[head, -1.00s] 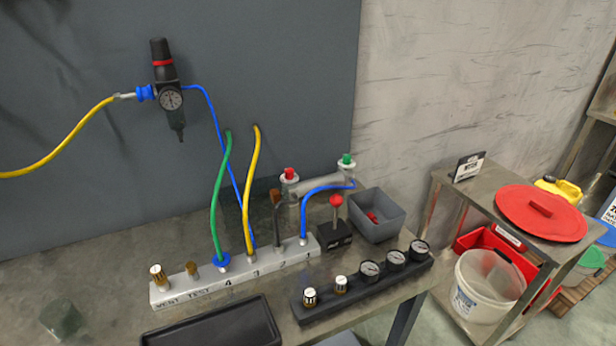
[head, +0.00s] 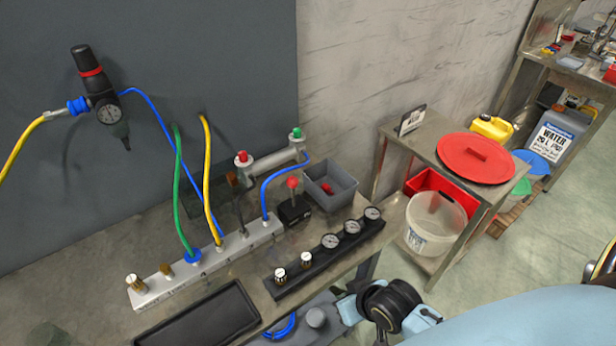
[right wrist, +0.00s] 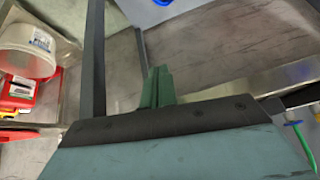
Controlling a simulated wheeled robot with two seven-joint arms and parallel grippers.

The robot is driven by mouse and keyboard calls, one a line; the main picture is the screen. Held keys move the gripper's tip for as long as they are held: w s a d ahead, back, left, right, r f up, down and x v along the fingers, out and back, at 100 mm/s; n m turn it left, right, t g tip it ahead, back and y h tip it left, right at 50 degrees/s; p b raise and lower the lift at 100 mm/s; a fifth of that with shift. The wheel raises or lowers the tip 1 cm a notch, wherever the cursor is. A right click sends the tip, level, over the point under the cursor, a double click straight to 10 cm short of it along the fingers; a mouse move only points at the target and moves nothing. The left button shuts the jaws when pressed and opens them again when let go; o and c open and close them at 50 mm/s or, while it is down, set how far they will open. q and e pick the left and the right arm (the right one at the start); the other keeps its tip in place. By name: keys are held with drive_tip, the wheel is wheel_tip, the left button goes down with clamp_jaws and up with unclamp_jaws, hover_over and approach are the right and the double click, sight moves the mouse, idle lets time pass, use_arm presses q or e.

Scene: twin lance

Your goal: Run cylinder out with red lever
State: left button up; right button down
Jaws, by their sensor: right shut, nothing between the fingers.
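The red lever (head: 292,184) stands up from a small black valve box (head: 294,211) on the bench. The grey cylinder (head: 275,167) lies behind it, with a red-capped fitting (head: 242,158) at its left end and a green-capped fitting (head: 296,134) at its right end. In the head view only my right arm shows, at lower right. My left gripper is out of view.
The pale manifold (head: 215,259) with green and yellow hoses, a black gauge block (head: 318,257), a grey bin (head: 331,193) and a black tray (head: 215,319) crowd the bench. A side table with a red lid (head: 476,158) and a white bucket (head: 436,222) stands right.

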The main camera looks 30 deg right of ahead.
drive_tip(key=w+r+m+t, duration=0.1)
drive_tip(key=w+r, duration=0.1)
drive_tip(key=r, duration=0.3)
drive_tip(key=w+d+r+m+t+y+p, duration=0.1)
drive_tip(key=w+r+t, duration=0.1)
drive_tip(key=r, duration=0.3)
drive_tip(key=w+d+r+m+t+y+p, duration=0.1)
drive_tip(key=w+r+t, duration=0.1)
drive_tip(key=w+r, duration=0.2)
drive_tip(key=shift+r, duration=0.5)
drive_tip(key=w+d+r+m+t+y, duration=0.1)
drive_tip(key=w+d+r+m+t, duration=0.35)
drive_tip(key=r, duration=0.25)
drive_tip(key=p, duration=0.1)
hover_over(293, 193)
drive_tip(key=s+d, duration=0.2)
drive_tip(key=d, duration=0.1)
drive_tip(key=shift+f+n+t, duration=0.35)
drive_tip(key=shift+f, duration=1.4)
